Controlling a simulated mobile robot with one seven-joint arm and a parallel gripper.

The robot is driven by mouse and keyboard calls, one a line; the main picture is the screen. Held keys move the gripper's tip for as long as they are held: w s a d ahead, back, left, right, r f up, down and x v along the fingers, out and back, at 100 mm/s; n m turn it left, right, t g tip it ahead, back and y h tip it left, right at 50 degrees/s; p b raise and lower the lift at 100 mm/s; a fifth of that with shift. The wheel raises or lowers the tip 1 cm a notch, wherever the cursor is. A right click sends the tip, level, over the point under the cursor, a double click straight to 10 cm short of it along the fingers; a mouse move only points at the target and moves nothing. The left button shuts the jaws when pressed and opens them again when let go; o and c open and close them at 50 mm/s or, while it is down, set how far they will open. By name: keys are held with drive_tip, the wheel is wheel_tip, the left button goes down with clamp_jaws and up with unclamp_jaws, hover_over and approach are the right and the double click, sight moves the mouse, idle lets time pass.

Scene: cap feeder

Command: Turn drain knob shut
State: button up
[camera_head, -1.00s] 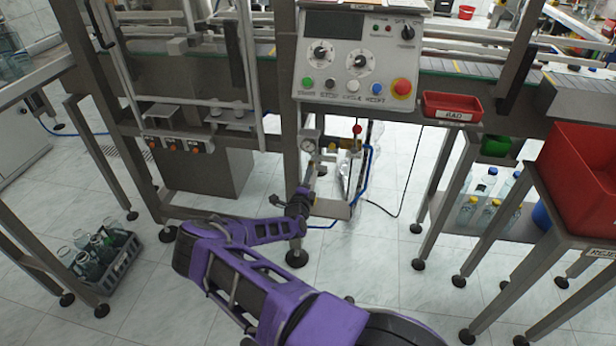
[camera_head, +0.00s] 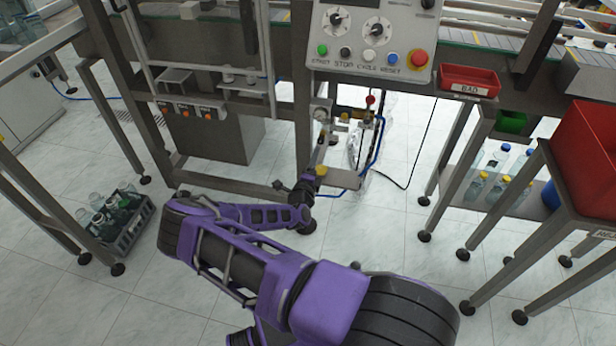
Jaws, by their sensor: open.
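The air unit with a round gauge (camera_head: 321,114) and a grey bowl (camera_head: 321,146) hangs under the machine, beside a frame leg. A small yellow knob (camera_head: 321,170) shows at the bottom of the bowl; I take it for the drain knob. How far it is turned cannot be read. My gripper (camera_head: 309,184) is open, just below and left of the yellow knob. Its dark fingers are small here and partly merge with the wrist. Whether they touch or surround the knob cannot be told.
A red-topped valve (camera_head: 370,99) and blue hose (camera_head: 377,145) are right of the bowl. The control panel (camera_head: 371,35) is above. A bottle crate (camera_head: 125,225) stands on the floor at left. A red bin (camera_head: 590,150) is at right. A frame beam (camera_head: 225,177) runs left of my gripper.

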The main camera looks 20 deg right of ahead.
drive_tip(key=v, duration=1)
drive_tip(key=shift+p, duration=0.45)
